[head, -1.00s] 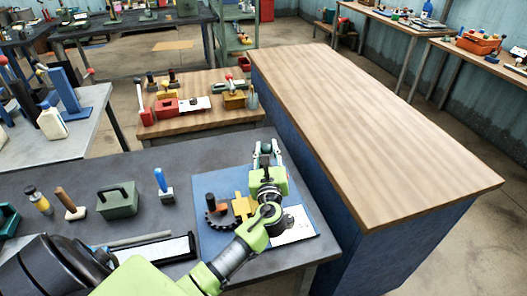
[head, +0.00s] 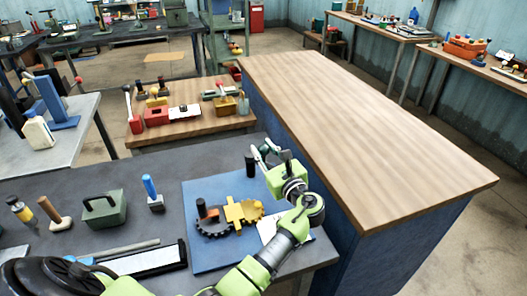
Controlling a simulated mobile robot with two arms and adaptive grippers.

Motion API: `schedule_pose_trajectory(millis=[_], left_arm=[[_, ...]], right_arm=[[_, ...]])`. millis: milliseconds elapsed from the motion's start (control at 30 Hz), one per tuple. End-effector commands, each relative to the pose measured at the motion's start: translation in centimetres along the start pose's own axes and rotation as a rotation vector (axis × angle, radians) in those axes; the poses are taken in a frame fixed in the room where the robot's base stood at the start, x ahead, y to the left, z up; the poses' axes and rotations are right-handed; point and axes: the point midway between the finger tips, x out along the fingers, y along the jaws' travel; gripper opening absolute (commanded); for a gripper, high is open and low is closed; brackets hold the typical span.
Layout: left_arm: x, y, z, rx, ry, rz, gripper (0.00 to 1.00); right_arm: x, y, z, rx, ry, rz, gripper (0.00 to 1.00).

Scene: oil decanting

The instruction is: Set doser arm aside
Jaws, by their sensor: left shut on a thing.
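My left gripper (head: 272,154) is over the far right part of the dark table (head: 205,160), by its edge. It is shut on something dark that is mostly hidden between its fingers. I cannot make out whether this is the doser arm. A black upright piece (head: 250,163) shows just left of the fingers; I cannot tell whether it touches them. On the blue mat (head: 205,256) are a dark toothed wheel (head: 212,230), a yellow block (head: 243,211) and a black post with an orange part (head: 202,208). A white sheet (head: 268,229) is partly behind my arm. My right gripper is not in view.
A long wooden counter (head: 360,130) stands close to the right, its top bare. Left of the mat are a blue-handled tool (head: 150,187), a green box (head: 104,209), a wooden-handled tool (head: 50,210) and a tray (head: 150,260). A low wooden table (head: 190,128) with parts stands behind.

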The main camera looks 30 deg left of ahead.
Motion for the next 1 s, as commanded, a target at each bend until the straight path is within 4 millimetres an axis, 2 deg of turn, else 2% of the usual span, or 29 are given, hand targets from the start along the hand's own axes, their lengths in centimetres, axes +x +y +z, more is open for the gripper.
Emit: schedule_pose_trajectory(millis=[167,200,233,567,667,767,1000], left_arm=[[0.0,0.0,0.1,-0.001,-0.001,-0.001,0.0],[0.1,0.0,0.1,-0.002,-0.001,-0.001,0.35],[0.1,0.0,0.1,-0.002,-0.001,-0.001,0.42],[0.0,0.0,0.0,-0.001,0.0,-0.002,0.42],[-0.6,-0.1,0.0,-0.001,0.001,-0.003,0.42],[-2.0,-0.1,-0.1,-0.003,0.003,-0.004,0.42],[-7.2,-0.1,-0.1,-0.002,0.004,-0.003,0.42]], right_arm=[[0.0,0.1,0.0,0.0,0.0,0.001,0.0],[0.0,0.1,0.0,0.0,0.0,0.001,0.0],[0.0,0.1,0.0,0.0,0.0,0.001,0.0],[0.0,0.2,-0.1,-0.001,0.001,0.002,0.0],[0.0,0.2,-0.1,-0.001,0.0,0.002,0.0],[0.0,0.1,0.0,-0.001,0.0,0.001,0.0],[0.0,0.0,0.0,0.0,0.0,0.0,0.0]])
